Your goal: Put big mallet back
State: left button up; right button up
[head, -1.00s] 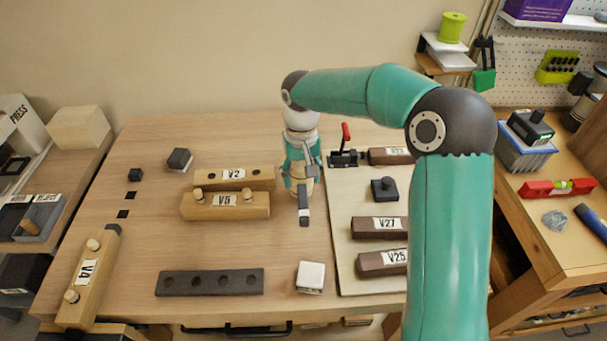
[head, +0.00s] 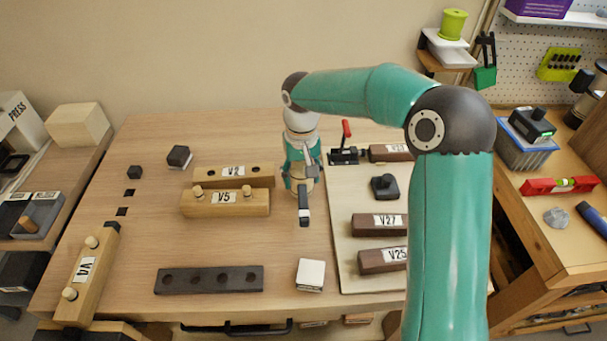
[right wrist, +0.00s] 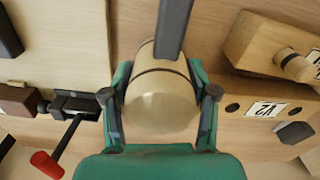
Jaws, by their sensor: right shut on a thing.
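The big mallet has a pale round wooden head with a dark band and a dark handle; it shows in the right wrist view (right wrist: 160,103). In the head view the mallet's handle (head: 304,216) points toward the front of the bench. My right gripper (head: 302,180) is shut on the mallet head, with a finger on each side of it in the right wrist view (right wrist: 162,108). The gripper hides part of the head in the head view. I cannot tell whether the mallet touches the bench. My left gripper is not in view.
Wooden blocks V2 (head: 234,171) and V5 (head: 225,203) lie just left of the mallet. A red-handled clamp (head: 345,150) and a pale board (head: 345,265) with dark blocks are right. A dark holed bar (head: 209,280) and white-topped block (head: 310,275) lie in front.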

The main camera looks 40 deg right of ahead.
aim_at(301, 164)
jog(key=shift+f, duration=0.4)
dwell(0.4)
jog(key=o, duration=1.6)
jog(key=shift+o, duration=0.4)
jog(key=shift+o, duration=0.5)
jog(key=shift+w+r, duration=0.1)
jog(key=shift+r+p, duration=0.3)
jog(key=shift+r, duration=0.15)
jog(key=shift+r+p, duration=2.45)
jog(key=shift+r, duration=0.6)
jog(key=shift+f, duration=0.1)
